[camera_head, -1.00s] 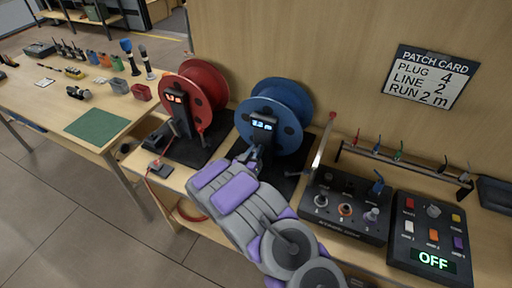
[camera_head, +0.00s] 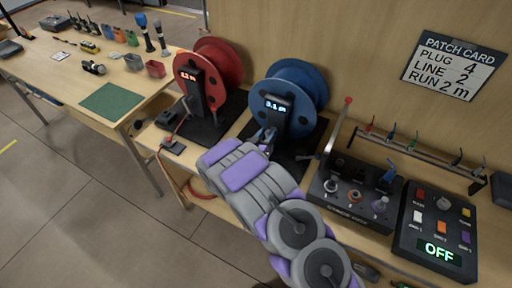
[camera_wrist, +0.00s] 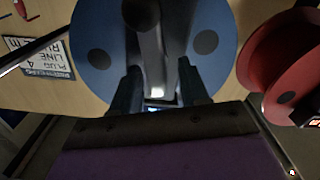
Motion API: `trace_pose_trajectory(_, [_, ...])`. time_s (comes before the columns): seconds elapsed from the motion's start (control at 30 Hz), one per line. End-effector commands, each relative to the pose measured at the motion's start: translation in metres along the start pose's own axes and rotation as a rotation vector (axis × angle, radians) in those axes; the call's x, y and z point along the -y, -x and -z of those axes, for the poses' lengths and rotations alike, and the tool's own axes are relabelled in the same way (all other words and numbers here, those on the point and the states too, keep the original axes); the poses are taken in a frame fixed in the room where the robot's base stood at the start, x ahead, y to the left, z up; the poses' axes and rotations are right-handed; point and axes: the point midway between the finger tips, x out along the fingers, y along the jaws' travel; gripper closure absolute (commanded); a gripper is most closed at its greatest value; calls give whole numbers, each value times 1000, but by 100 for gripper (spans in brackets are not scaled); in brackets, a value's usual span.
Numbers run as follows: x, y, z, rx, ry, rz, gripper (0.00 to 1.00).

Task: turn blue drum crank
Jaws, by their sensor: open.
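The blue drum (camera_head: 302,84) stands upright on a dark base on the bench. A black post with a lit display (camera_head: 276,106) stands before it; the display seems to read 3.1 m. My gripper (camera_head: 267,138) is at the near side of this post, low down. In the wrist view the blue drum (camera_wrist: 93,28) fills the top behind my open gripper (camera_wrist: 158,88). A grey bar (camera_wrist: 150,45) with a dark rounded end lies between the fingers, seemingly the crank; I cannot tell whether they touch it. The crank is mostly hidden in the head view.
The red drum (camera_head: 222,62) stands close on the left. A red-tipped lever (camera_head: 338,126), a switch box (camera_head: 350,190) and a panel reading OFF (camera_head: 434,225) are on the right. A patch card (camera_head: 453,66) reads plug 4, line 2, run 2 m.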

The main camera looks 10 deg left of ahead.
Motion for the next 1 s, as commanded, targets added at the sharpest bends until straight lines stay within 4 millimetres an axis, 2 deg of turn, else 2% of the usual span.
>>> trace_pose_trajectory(0.7, [4,122,0,0,4,5,55])
trace_pose_trajectory(1.0, [4,159,-1,2,5,4,55])
